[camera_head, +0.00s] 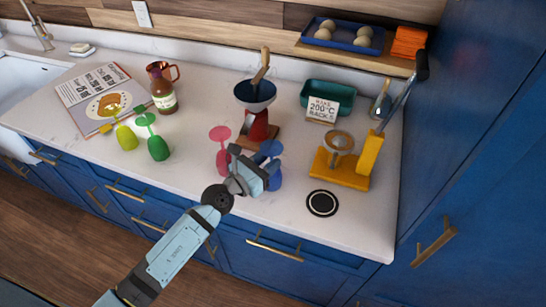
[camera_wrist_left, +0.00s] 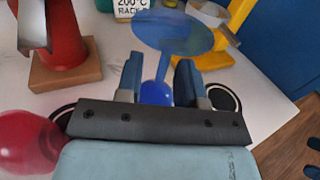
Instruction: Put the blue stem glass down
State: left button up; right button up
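The blue stem glass (camera_head: 274,182) is upside down, bowl low and foot up, at the front middle of the counter. In the left wrist view its round blue foot (camera_wrist_left: 172,32) is up and its stem runs down between my fingers. My left gripper (camera_head: 262,170) is around the stem. Its two fingertips (camera_wrist_left: 158,80) are spread, with a visible gap between the left finger and the stem. The bowl is partly hidden behind the gripper, so I cannot tell exactly how it meets the counter. My right gripper is not in view.
A pink stem glass (camera_head: 222,160) is close on the left. Green (camera_head: 158,148) and yellow-green (camera_head: 126,138) glasses stand further left. A black ring (camera_head: 322,203) marks the open counter front.

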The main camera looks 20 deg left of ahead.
pick_arm(q)
jog(key=b+v, duration=0.2)
jog(key=v, duration=0.8)
jog(key=s+d+f+m+g+y, duration=0.1)
jog(key=s+f+m, duration=0.6)
jog(key=m, duration=1)
jog(key=s+d+f+m+g+y, duration=0.1)
jog(key=s+f+m+g+y, duration=0.2)
jog(key=s+f+m, duration=0.4)
notch_tip(320, 180, down, 4)
jog(key=m+g, duration=0.1)
jog(key=m, duration=0.8)
jog(key=shift+s+d+m, duration=0.2)
jog(key=shift+d+m, duration=0.15)
jog(key=shift+m, duration=0.05)
